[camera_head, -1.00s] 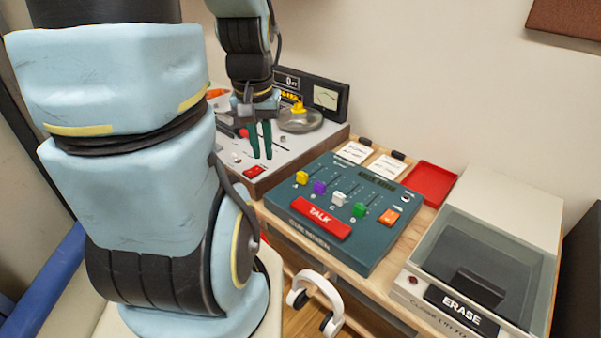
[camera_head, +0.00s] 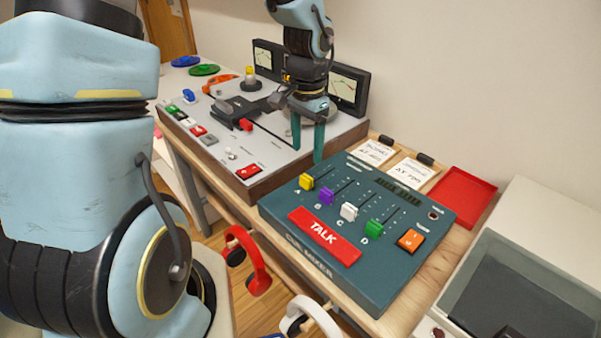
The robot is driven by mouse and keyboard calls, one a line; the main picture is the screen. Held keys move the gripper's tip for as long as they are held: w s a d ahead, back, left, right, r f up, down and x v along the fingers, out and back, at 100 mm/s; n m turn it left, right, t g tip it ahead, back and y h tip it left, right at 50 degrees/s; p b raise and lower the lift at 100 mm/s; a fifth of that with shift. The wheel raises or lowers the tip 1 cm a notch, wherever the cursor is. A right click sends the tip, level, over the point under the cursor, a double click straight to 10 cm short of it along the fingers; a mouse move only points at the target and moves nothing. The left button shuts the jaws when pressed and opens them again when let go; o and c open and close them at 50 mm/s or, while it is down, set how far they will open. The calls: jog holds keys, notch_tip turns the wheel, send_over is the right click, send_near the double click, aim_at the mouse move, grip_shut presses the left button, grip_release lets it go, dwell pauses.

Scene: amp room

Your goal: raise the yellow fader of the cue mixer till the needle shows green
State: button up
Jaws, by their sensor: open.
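The cue mixer (camera_head: 275,212) is a dark teal box on the wooden bench, with a red TALK bar along its front. Its yellow fader (camera_head: 306,182) is the leftmost knob and sits at the near, low end of its slot. Purple (camera_head: 327,196), white (camera_head: 349,211) and green (camera_head: 374,229) faders stand to its right. My gripper (camera_head: 308,143) points down with green fingers apart and empty, above and behind the yellow fader, near the grey deck's right edge. Two needle meters stand at the back; the right one (camera_head: 346,90) is partly behind my arm. I cannot make out a needle on green.
The grey tape deck (camera_head: 270,152) with several coloured buttons stands left of the mixer. An orange button (camera_head: 411,240) is on the mixer's right. Paper cards, a red tray (camera_head: 462,196) and a lidded machine (camera_head: 535,275) lie beyond. Headphones (camera_head: 247,262) hang at the front.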

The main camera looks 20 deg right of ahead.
aim_at(307, 177)
notch_tip(307, 177, down, 8)
jog(key=shift+f, duration=0.2)
grip_shut()
dwell(0.7)
dwell(0.8)
